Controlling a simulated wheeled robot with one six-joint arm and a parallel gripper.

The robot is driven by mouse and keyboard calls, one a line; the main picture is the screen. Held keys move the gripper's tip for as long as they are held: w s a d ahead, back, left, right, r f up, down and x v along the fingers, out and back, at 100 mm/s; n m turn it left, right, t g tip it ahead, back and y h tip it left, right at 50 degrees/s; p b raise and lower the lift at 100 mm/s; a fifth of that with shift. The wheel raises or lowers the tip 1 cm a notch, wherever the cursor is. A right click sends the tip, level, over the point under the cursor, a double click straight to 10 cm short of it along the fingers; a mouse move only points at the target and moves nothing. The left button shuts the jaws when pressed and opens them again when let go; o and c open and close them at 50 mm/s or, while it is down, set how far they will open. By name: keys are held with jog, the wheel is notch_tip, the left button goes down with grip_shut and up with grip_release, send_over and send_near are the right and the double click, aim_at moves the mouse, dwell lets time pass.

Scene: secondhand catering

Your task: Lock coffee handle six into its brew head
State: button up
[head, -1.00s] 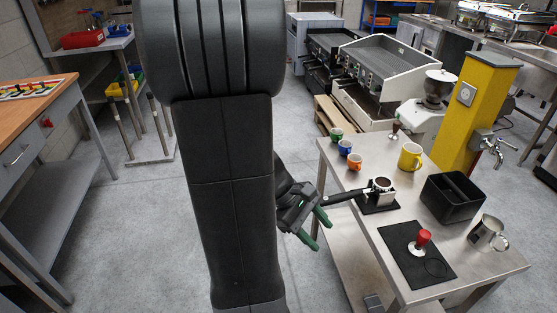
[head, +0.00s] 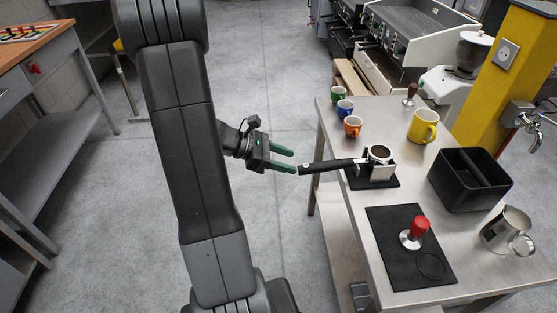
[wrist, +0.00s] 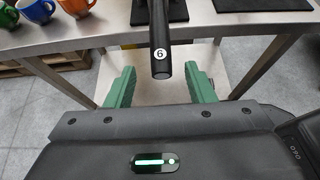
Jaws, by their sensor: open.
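Coffee handle six (head: 328,166) has a long black grip and a metal basket filled with dark coffee. Its basket rests in a small metal stand on a black mat, and the grip sticks out left past the table edge. In the wrist view the grip's end (wrist: 161,62) bears a white 6. My gripper (head: 294,161) is open and empty, with green fingers pointing at the grip's end. In the wrist view, the end appears between the fingertips (wrist: 159,78), not touching either. A steel machine with knobs (head: 400,45) stands at the back; I cannot make out a brew head.
The steel table (head: 340,215) holds small cups, a yellow mug (head: 423,126), a black bin (head: 470,180), a red-handled tamper (head: 415,232) on a mat and a steel jug (head: 506,232). A yellow post (head: 510,75) stands behind.

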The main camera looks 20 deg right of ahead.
aim_at(312, 165)
jog(key=shift+b+x, duration=2.25)
jog(key=shift+x, duration=2.1)
jog(key=shift+s, duration=0.1)
grip_shut()
jog(key=shift+r, duration=0.15)
jog(key=shift+r+p, duration=0.5)
jog(key=shift+r+p, duration=2.45)
jog(key=shift+r, duration=0.6)
